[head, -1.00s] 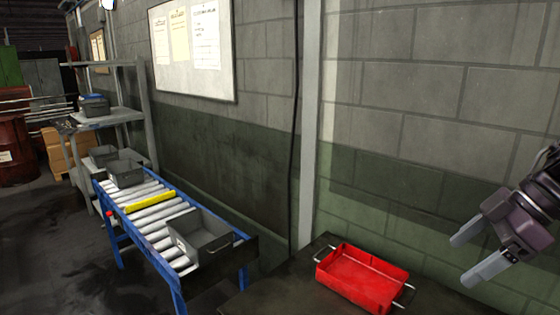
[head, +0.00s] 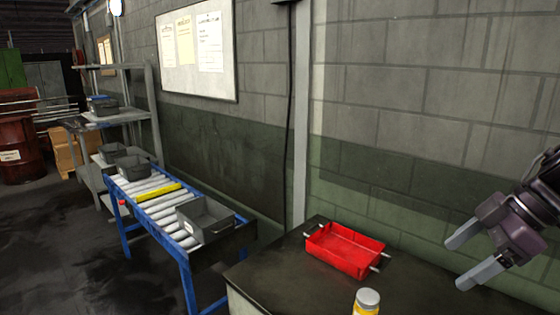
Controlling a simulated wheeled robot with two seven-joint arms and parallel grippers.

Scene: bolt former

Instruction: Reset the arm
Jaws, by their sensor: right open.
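My right gripper (head: 472,258) is at the right edge of the head view, its two grey fingers spread apart with nothing between them. It hangs in the air over the dark table, to the right of the red tray and apart from it. The right arm comes in from the right edge and is mostly cut off. My left gripper and arm are not in view.
A red tray (head: 342,262) with metal handles sits on the dark table (head: 275,277). A yellow container with a grey lid (head: 367,301) shows at the bottom edge. At left, a blue roller conveyor (head: 162,205) carries grey bins (head: 206,222); shelving (head: 140,116) stands behind.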

